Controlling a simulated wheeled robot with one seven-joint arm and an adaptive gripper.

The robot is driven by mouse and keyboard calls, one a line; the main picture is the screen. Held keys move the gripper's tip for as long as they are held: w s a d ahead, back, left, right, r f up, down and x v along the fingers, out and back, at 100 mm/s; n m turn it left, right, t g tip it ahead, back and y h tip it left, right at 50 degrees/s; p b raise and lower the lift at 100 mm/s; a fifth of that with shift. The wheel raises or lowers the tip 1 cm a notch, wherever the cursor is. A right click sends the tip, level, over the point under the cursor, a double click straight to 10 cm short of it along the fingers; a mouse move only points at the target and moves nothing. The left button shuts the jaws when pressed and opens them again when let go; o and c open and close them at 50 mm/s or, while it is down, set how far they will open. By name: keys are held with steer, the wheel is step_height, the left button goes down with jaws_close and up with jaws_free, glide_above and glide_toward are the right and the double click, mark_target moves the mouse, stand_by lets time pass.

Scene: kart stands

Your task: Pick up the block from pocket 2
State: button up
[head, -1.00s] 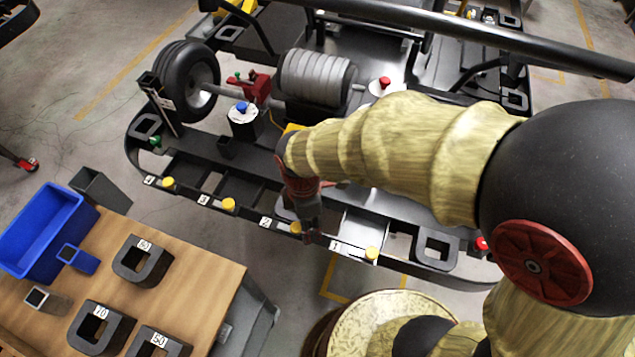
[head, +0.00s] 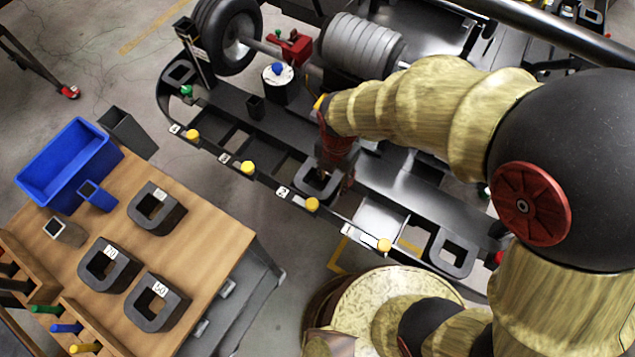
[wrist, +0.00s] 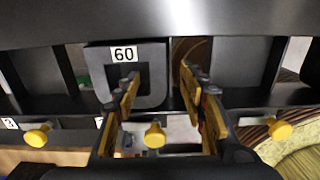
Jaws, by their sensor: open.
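The block (head: 312,186), a dark squared ring, sits in the pocket behind the third yellow knob from the left, where the small tag seems to read 2. In the wrist view the block (wrist: 97,68) carries a white label 60. My gripper (head: 338,178) hangs over the right part of this block in the head view. In the wrist view my gripper (wrist: 158,80) is open and empty, one finger over the block's opening and the other just past its right side. The right wall appears between the fingers. I cannot tell whether they touch it.
Yellow knobs (head: 247,167) line the kart rail's front edge. Another dark ring block (head: 455,250) shape sits at the rail's right end. A wooden table (head: 215,225) at lower left holds several dark blocks and a blue bin (head: 68,165). A round stool-like top (head: 375,290) is below the rail.

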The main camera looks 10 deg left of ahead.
mark_target(331, 186)
steer(key=f, duration=0.1)
steer(key=f+b, duration=0.1)
steer(key=f, duration=0.1)
steer(key=f+b, duration=0.1)
steer(key=shift+s+a+f, duration=0.2)
steer(key=shift+a+f, duration=0.05)
steer(key=shift+f, duration=0.15)
steer(key=shift+c, duration=0.6)
jaws_close()
steer(key=shift+r, duration=0.1)
